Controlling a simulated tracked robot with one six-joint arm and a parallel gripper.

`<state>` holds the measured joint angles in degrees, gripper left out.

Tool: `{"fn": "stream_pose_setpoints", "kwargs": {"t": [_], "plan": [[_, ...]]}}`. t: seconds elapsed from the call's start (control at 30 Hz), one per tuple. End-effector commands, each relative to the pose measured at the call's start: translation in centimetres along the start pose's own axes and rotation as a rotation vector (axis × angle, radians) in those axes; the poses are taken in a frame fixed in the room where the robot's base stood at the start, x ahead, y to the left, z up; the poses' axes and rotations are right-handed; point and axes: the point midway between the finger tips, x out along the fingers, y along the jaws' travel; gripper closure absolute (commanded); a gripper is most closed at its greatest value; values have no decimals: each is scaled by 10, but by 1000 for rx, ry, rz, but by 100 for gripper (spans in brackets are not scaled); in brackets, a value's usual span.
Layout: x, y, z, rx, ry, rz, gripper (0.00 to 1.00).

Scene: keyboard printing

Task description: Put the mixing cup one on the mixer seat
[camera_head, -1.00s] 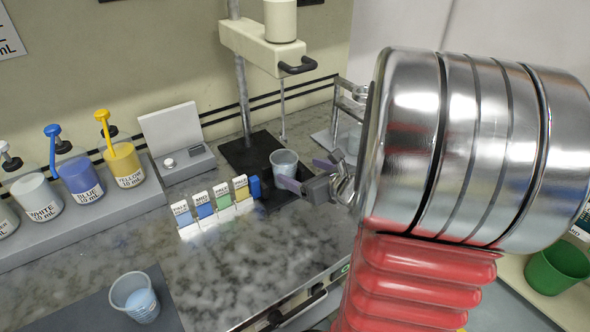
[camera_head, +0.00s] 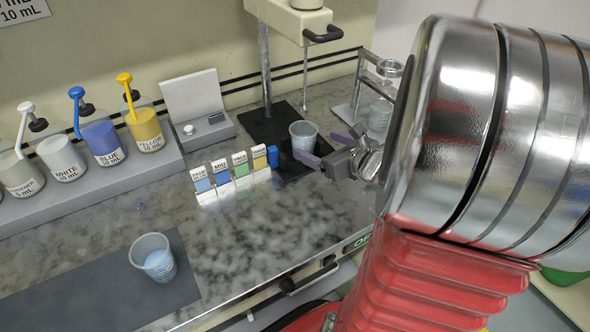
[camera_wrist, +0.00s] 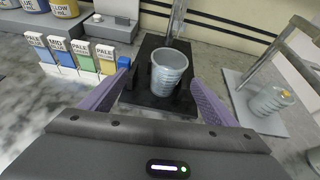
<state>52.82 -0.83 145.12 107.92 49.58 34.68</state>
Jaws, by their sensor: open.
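A translucent mixing cup (camera_head: 303,136) stands upright on the black mixer base (camera_head: 262,122), under the mixer head (camera_head: 292,20). The wrist view shows this cup (camera_wrist: 168,72) on the black plate (camera_wrist: 150,99), ahead of my jaws. My gripper (camera_head: 326,150) is open, with its purple fingers apart and nothing between the tips; the cup stands just beyond them. A second cup (camera_head: 153,257) with pale blue contents stands on the dark mat at lower left. I cannot tell which cup is number one.
Several colour cards (camera_head: 240,165) and a small blue object (camera_head: 272,155) stand left of the mixer base. Pump bottles (camera_head: 145,124) line the back left. A metal stand (camera_head: 368,85) with glassware is at the right. The counter's middle front is clear.

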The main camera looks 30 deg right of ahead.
Motion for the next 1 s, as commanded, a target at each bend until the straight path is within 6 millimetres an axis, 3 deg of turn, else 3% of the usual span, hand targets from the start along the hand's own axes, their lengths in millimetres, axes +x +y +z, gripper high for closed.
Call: {"fn": "stream_pose_setpoints", "kwargs": {"t": [0.27,0.4,0.6,0.8,1.0], "plan": [[-1,101,25,-442,25,270,18],[-14,156,28,-734,30,430,18],[-42,216,21,-1155,19,634,18],[-75,252,8,-1582,-3,806,18],[-106,265,0,-2015,-31,936,18]]}}
